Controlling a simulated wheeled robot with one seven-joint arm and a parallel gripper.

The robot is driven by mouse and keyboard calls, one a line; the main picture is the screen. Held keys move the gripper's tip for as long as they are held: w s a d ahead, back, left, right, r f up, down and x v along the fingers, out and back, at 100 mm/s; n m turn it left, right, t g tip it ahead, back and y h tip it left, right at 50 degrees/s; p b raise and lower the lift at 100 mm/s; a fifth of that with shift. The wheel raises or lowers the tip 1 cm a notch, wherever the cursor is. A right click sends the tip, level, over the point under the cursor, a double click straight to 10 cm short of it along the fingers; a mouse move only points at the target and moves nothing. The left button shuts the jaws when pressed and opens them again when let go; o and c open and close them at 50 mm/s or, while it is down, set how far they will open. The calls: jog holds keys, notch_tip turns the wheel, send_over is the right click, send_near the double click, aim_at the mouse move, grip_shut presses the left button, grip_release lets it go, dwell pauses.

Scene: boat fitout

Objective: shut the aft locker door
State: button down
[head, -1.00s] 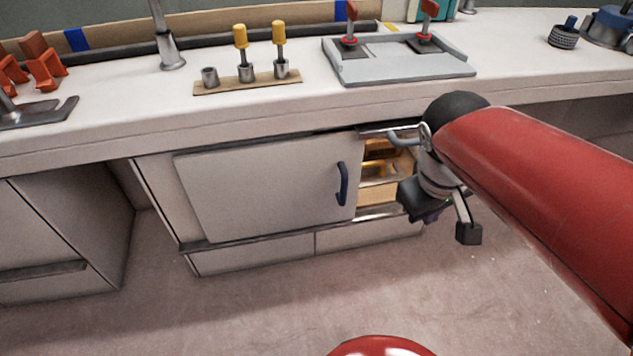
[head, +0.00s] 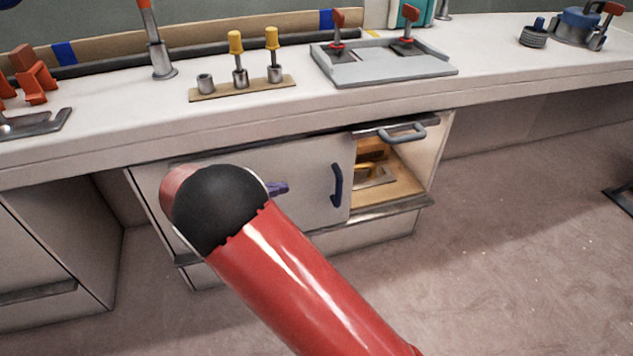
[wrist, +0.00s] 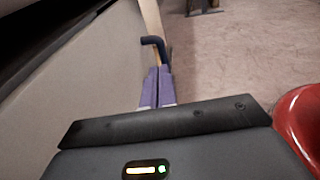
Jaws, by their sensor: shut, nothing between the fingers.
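The aft locker door (head: 308,165) is a pale flat panel across the left and middle of the locker front, with an upright dark blue handle (head: 337,185) near its right edge. To its right the locker stands open, its wooden interior (head: 395,188) showing. My gripper's purple fingers (head: 278,188) are shut and empty, in front of the panel and left of the handle, apart from it in the head view. My arm hides the panel's lower left. In the wrist view the closed fingers (wrist: 157,85) point along the panel (wrist: 85,100) toward the handle (wrist: 160,48).
A grey bar handle (head: 405,133) juts out above the opening, under the counter edge. A metal ledge (head: 395,212) runs below the opening. The countertop (head: 130,118) holds tools and a grey tray (head: 385,66). The floor (head: 520,240) to the right is largely clear.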

aim_at(337, 176)
jog(key=x, duration=1.4)
jog(key=shift+a+f+b, duration=0.1)
jog(key=shift+b, duration=0.2)
jog(key=w+d, duration=0.4)
jog(key=d, duration=1.4)
jog(key=shift+w+d, duration=0.2)
jog(key=shift+w, duration=0.05)
jog(key=shift+a, duration=0.1)
